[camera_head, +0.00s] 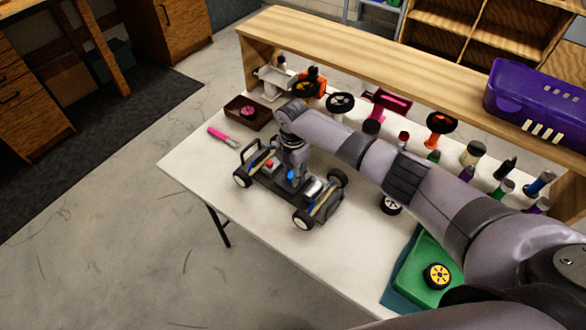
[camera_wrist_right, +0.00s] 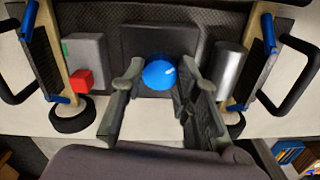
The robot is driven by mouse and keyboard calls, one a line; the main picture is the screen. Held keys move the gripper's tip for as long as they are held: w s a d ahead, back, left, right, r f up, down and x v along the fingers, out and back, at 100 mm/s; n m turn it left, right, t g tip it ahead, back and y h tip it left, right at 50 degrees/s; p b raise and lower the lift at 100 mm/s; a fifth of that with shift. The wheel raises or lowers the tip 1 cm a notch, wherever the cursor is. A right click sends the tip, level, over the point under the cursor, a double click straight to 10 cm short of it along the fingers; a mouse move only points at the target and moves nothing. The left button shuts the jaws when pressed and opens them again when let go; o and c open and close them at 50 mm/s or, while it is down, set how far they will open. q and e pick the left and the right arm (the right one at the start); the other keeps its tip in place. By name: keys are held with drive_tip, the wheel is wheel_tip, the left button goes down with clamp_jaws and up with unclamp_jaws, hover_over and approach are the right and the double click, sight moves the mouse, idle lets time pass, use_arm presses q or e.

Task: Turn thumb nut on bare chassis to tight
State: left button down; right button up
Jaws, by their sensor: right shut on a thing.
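The bare chassis (camera_head: 265,190) is a dark car frame with wheels, standing on the white table. The thumb nut (camera_wrist_right: 159,74) is a round blue knob at the middle of the chassis in the right wrist view. In the head view it shows as a small blue spot (camera_head: 291,176) under my gripper. My right gripper (camera_head: 290,168) points down over the chassis, and its fingers (camera_wrist_right: 160,90) are shut on the thumb nut, one on each side. How far the nut is turned cannot be told. My left gripper is not in view.
Beside the nut are a red block (camera_wrist_right: 81,81) and a silver cylinder (camera_wrist_right: 228,70). A pink-handled tool (camera_head: 222,136) and a brown tray (camera_head: 248,113) lie beyond the chassis. A green box (camera_head: 425,258) with a yellow wheel is at right. The table's front left is clear.

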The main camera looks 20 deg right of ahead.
drive_tip(key=m+p, duration=0.2)
drive_tip(key=m, duration=0.3)
drive_tip(key=shift+r+m, duration=0.15)
drive_tip(key=shift+m, duration=0.15)
drive_tip(key=m+p, duration=0.2)
drive_tip(key=m, duration=0.3)
drive_tip(key=m+p, duration=0.2)
drive_tip(key=m, duration=0.3)
drive_tip(key=m+p, duration=0.1)
drive_tip(key=m, duration=0.4)
drive_tip(key=m+p, duration=0.1)
drive_tip(key=m, duration=0.4)
drive_tip(key=shift+m, duration=0.4)
drive_tip(key=m, duration=0.5)
drive_tip(key=shift+p, duration=0.3)
drive_tip(key=m, duration=0.5)
drive_tip(key=shift+m, duration=0.4)
drive_tip(key=m, duration=0.5)
drive_tip(key=shift+m, duration=0.3)
